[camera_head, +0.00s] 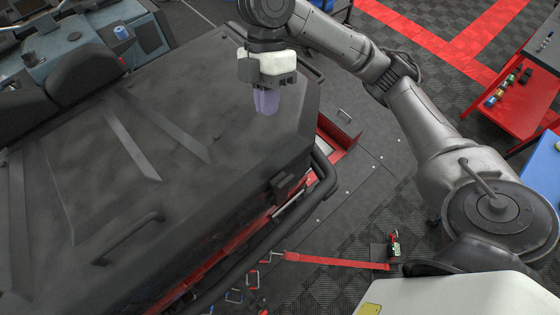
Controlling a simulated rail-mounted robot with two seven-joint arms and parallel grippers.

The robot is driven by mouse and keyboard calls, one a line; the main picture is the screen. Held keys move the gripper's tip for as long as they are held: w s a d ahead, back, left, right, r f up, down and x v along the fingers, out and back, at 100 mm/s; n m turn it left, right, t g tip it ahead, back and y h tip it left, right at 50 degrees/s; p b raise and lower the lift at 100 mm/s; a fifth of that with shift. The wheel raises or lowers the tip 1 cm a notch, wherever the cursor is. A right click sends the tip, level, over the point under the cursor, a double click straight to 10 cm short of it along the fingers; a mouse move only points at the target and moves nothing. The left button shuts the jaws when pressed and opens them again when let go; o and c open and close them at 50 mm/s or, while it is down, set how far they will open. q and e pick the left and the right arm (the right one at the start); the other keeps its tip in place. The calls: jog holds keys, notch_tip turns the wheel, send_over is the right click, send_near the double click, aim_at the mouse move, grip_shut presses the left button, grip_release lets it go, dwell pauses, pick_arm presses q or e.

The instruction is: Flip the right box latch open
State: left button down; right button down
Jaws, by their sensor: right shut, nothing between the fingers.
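A large black box lid (190,120) with raised ribs fills the left and middle of the head view. A small dark block (283,183) on its near right edge looks like a latch; I cannot tell whether it is open or shut. My right gripper (266,103) points down over the right part of the lid, beyond that block and apart from it. Its purple fingers are together and hold nothing. I cannot tell how far the fingertips are above the lid. My left gripper is not in view.
A black bar handle (128,238) sits on the lid's near left. A black tube bumper (322,180) runs along the box's right side. A red strap (335,261) lies on the dark floor below. A red cart (507,95) stands at the far right.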

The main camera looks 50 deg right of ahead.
jog(key=p, duration=0.1)
send_near(281, 181)
jog(key=f, duration=0.1)
jog(key=w+a+f, duration=0.1)
jog(key=w+f, duration=0.1)
jog(key=f, duration=0.1)
jog(key=shift+a, duration=0.25)
jog(key=s, duration=0.1)
jog(key=s+f, duration=0.1)
jog(key=shift+s+a+f+p, duration=0.2)
jog(key=shift+s+p, duration=0.15)
jog(key=shift+p, duration=0.05)
jog(key=shift+s+f, duration=0.25)
jog(key=shift+s, duration=0.2)
jog(key=shift+s+a, duration=0.1)
jog(key=shift+a, duration=0.05)
